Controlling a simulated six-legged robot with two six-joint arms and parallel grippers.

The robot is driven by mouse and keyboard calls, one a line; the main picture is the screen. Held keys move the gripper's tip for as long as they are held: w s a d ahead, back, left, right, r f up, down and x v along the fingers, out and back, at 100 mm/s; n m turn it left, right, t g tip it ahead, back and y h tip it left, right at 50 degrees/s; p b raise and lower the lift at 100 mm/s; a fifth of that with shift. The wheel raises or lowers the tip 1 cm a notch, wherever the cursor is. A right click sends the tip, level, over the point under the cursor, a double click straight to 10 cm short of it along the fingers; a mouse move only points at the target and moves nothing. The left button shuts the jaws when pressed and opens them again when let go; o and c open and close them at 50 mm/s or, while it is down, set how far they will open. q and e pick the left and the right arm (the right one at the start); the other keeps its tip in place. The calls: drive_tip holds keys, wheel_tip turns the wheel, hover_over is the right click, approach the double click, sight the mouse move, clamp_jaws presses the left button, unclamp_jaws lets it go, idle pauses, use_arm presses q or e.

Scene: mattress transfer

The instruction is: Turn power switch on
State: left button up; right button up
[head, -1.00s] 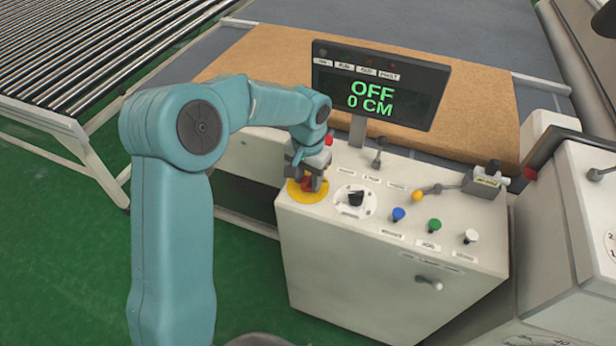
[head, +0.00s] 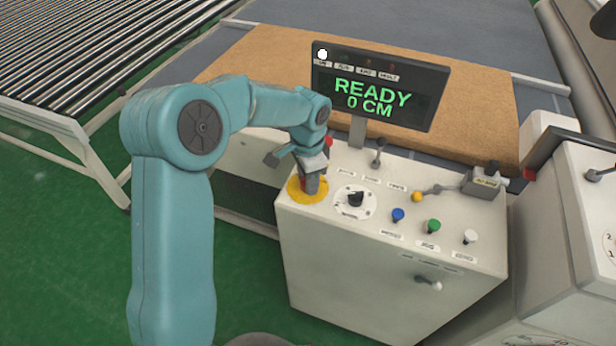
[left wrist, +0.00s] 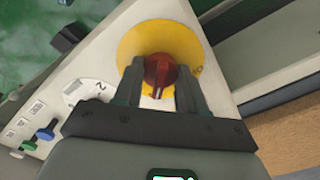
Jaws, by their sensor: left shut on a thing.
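The power switch is a red rotary knob (left wrist: 160,75) on a round yellow plate (head: 294,193) at the left corner of the white control box (head: 390,255). My left gripper (head: 312,184) reaches down over the plate. In the left wrist view its two dark fingers (left wrist: 160,92) stand on either side of the red knob, shut on it. In the head view the gripper mostly hides the knob. The display (head: 378,88) reads READY and 0 CM, with a white lamp (head: 322,54) lit at its upper left. My right gripper is not in view.
A black selector (head: 355,199) and blue (head: 398,215), green (head: 433,226) and white (head: 470,236) buttons are on the box top. A yellow-knobbed lever (head: 417,196) stands behind them. A brown mattress (head: 245,60) lies behind the display. Another white machine (head: 575,240) stands at right.

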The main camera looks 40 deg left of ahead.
use_arm(q)
drive_tip(key=shift+w+a+r, duration=0.1)
drive_tip(key=shift+r, duration=0.15)
drive_tip(key=o, duration=0.9)
drive_tip(key=shift+o, duration=0.8)
drive_tip(key=shift+f, duration=0.1)
wheel_tip(320, 180, up, 16)
drive_tip(key=shift+r, duration=0.2)
drive_tip(key=shift+s, duration=0.2)
